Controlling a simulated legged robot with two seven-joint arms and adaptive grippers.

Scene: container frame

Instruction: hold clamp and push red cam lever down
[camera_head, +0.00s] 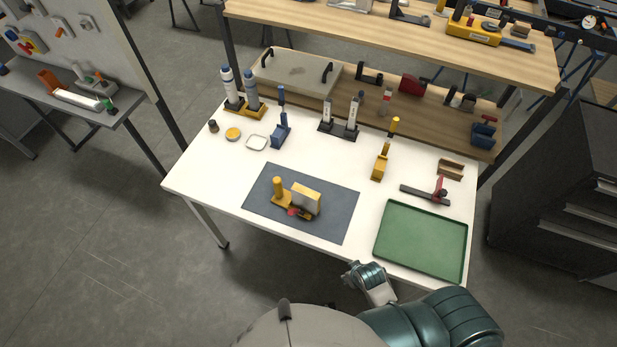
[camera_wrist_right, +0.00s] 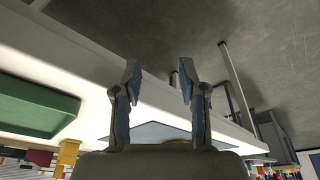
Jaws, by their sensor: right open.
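A yellow clamp fixture (camera_head: 281,199) with an upright post and a pale block (camera_head: 305,199) sits on the dark grey mat (camera_head: 335,218). A small red part (camera_head: 293,212), which looks like the cam lever, is low at its front; its exact angle is too small to tell. My right gripper (camera_head: 352,273) is just off the table's front edge, right of and nearer than the fixture, touching nothing. In the right wrist view, its two fingers (camera_wrist_right: 159,80) are spread and empty, with the mat (camera_wrist_right: 150,132) beyond. My left gripper is not in view.
A green tray (camera_head: 421,241) lies at the front right; a dark bar clamp with a red part (camera_head: 439,190) lies behind it. Bottles (camera_head: 251,90), a blue tool (camera_head: 281,130) and a yellow tool (camera_head: 380,165) stand farther back. White tabletop (camera_head: 215,177) left of the mat is clear.

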